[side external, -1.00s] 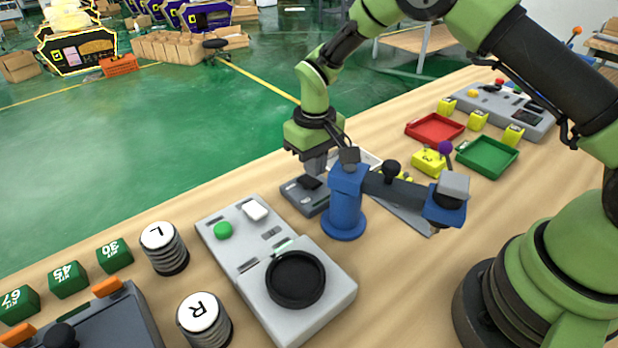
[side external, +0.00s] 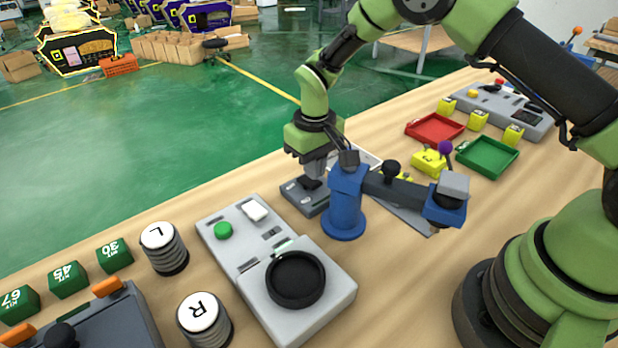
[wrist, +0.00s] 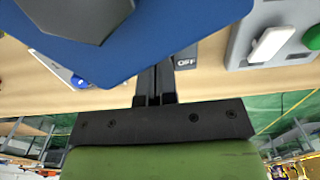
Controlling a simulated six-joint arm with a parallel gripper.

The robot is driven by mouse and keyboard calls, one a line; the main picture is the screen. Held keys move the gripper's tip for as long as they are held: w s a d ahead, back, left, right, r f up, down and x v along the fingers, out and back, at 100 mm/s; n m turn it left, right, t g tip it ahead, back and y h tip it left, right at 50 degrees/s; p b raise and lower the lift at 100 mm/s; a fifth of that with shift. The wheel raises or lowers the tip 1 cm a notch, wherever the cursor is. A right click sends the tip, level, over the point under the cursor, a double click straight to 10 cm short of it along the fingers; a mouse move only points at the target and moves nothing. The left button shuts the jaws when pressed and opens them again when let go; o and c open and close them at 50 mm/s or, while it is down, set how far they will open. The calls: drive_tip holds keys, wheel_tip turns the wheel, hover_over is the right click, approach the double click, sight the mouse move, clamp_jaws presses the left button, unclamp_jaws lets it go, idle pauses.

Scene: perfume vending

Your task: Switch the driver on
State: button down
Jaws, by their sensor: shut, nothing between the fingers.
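The driver is a blue upright post (side external: 345,213) with a dark jointed arm and a blue end piece (side external: 443,206). Beside its left stands a grey switch box (side external: 302,197) with a black rocker (side external: 311,183) on top. My gripper (side external: 313,177) is shut and empty, pointing down at the rocker; I cannot tell whether it touches. In the wrist view, the closed fingers (wrist: 155,86) are next to a dark surface with an OFF label (wrist: 187,63). A large blue part (wrist: 130,50) fills the upper left there and hides much of the switch.
A grey console (side external: 240,262) with a green button and black round dish stands left of the post. Spring-like cylinders marked L (side external: 165,249) and R (side external: 204,318) are further left. Red (side external: 434,128) and green (side external: 488,156) trays lie to the right. Bare table shows in front.

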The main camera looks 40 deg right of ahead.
drive_tip(key=shift+f, duration=0.95)
idle(0.3)
drive_tip(key=shift+r, duration=3.55)
drive_tip(key=shift+r, duration=0.1)
drive_tip(key=s+d+r+m+t+y, duration=0.1)
drive_tip(key=s+r+t, duration=0.2)
drive_tip(key=s+r, duration=0.6)
drive_tip(key=s+d+r+m+t+y, duration=0.1)
drive_tip(key=s+r+m+t, duration=0.1)
drive_tip(key=s+r, duration=0.65)
drive_tip(key=s+r+m+t, duration=0.1)
drive_tip(key=s+r+t, duration=0.1)
drive_tip(key=s, duration=0.4)
drive_tip(key=shift+s+d+r, duration=0.15)
drive_tip(key=shift+s+r, duration=0.15)
